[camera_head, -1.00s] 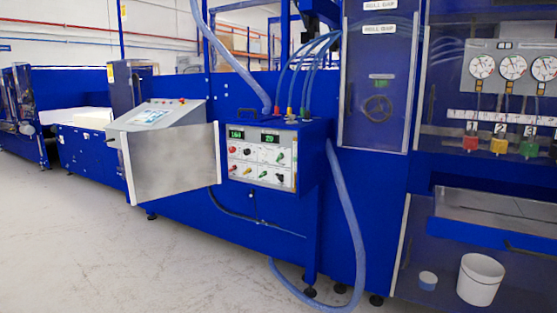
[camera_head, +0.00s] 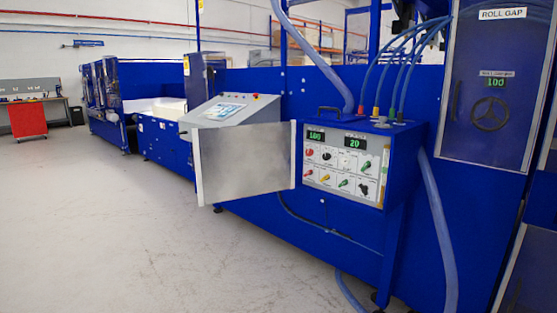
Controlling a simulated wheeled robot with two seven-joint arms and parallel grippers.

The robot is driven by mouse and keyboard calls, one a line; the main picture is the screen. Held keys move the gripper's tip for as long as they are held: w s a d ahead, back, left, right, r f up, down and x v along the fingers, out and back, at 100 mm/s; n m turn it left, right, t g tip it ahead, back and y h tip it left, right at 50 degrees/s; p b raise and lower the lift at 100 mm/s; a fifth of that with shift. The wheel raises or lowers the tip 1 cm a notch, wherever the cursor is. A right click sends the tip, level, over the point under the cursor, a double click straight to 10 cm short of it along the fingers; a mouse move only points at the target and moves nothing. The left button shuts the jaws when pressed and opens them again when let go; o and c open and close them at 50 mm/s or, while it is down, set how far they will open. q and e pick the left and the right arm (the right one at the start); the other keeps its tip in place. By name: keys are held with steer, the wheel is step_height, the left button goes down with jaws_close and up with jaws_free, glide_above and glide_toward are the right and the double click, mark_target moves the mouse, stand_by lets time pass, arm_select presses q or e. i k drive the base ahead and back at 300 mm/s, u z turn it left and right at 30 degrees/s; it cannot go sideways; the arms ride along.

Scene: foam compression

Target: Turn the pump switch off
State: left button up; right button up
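The blue control box (camera_head: 395,140) stands at the right of centre, with a pale front panel (camera_head: 345,176) facing me. The panel carries two green-lit displays, reading about 100 and 20, and several small switches and knobs in red, black and green. I cannot tell from the small labels which one is the pump switch. A bare metal door (camera_head: 243,163) stands open at the left of the panel and leaves the panel uncovered. Neither of my grippers is in view.
A sloped console (camera_head: 228,108) with a screen stands behind the door. A pale blue hose (camera_head: 440,225) hangs at the right of the box. A roll gap cabinet (camera_head: 492,95) with a handwheel is at the right. The grey floor (camera_head: 130,240) in front is clear.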

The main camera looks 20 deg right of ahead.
mark_target(367, 165)
steer(key=u, duration=0.5)
steer(key=i, duration=1.05)
steer(key=z, duration=0.6)
steer(key=i, duration=0.95)
steer(key=z, duration=0.8)
